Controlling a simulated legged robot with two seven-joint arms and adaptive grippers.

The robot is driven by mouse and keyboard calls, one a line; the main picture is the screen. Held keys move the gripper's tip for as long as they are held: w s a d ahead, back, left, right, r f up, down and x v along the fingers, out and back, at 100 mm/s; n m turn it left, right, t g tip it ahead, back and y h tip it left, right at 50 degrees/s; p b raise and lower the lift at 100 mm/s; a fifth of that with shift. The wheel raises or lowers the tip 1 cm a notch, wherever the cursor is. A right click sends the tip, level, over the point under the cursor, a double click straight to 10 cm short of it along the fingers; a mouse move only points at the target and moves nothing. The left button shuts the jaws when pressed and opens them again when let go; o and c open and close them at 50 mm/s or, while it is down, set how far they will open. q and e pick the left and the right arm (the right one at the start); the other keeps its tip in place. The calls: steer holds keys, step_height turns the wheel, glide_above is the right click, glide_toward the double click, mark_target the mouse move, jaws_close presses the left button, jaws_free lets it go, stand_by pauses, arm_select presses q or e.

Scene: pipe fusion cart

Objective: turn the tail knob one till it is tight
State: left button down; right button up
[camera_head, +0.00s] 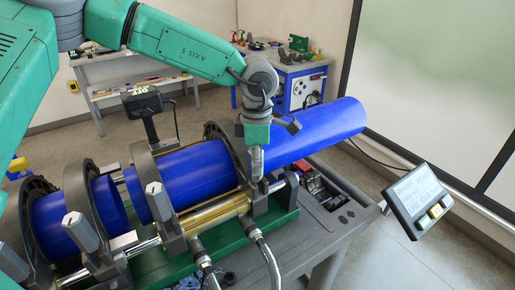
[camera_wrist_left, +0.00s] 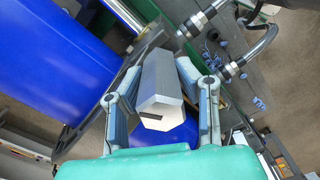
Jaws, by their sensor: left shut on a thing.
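The knob in my left gripper, which I take as tail knob one, is a grey six-sided post with a pale end face (camera_wrist_left: 160,112) in the left wrist view. My left gripper (camera_wrist_left: 158,82) has one finger on each side of it and is shut on it. In the head view my left gripper (camera_head: 257,150) points down at the right end of the clamp frame, beside the blue pipe; its fingers and the knob are hard to tell apart there. My right gripper is not in view.
Two similar grey knobs (camera_head: 158,203) (camera_head: 80,232) stand on the clamps to the left. A long blue pipe (camera_head: 325,128) runs through the clamps. Hoses (camera_head: 268,258) rise close in front of the gripper. A tilted control panel (camera_head: 418,200) stands at right.

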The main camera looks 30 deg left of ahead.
arm_select(q)
steer(key=shift+s, duration=0.1)
steer(key=m, duration=0.3)
steer(key=shift+f, duration=0.1)
stand_by(0.3)
steer(key=m, duration=0.3)
steer(key=shift+s, duration=0.1)
steer(key=m, duration=0.3)
stand_by(0.4)
